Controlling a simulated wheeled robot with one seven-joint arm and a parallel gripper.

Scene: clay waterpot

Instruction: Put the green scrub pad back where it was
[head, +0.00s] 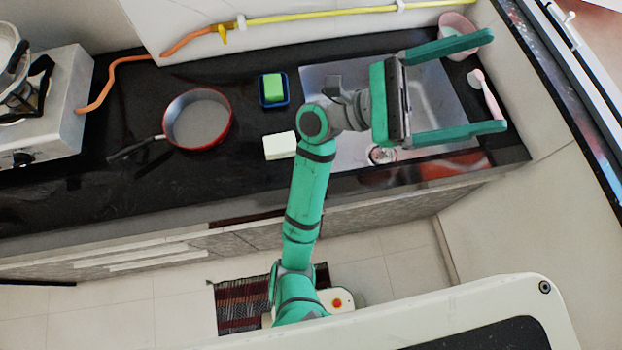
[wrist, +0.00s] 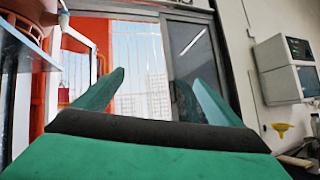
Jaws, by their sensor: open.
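A green scrub pad (head: 273,87) lies in a small dark blue tray (head: 286,101) on the black counter, just left of the sink in the head view. My gripper (head: 497,82) is open and empty above the right part of the sink, pointing right, well apart from the pad. In the wrist view my gripper (wrist: 152,82) shows its two green fingers spread, with nothing between them. The pad and the tray do not show in the wrist view.
A white block (head: 280,146) sits on the counter below the tray. A red-rimmed pan (head: 197,119) and a stove (head: 60,105) stand at left. The steel sink (head: 440,90) lies under my gripper. A pink bowl (head: 459,24) and a pink-handled brush (head: 488,96) are at right.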

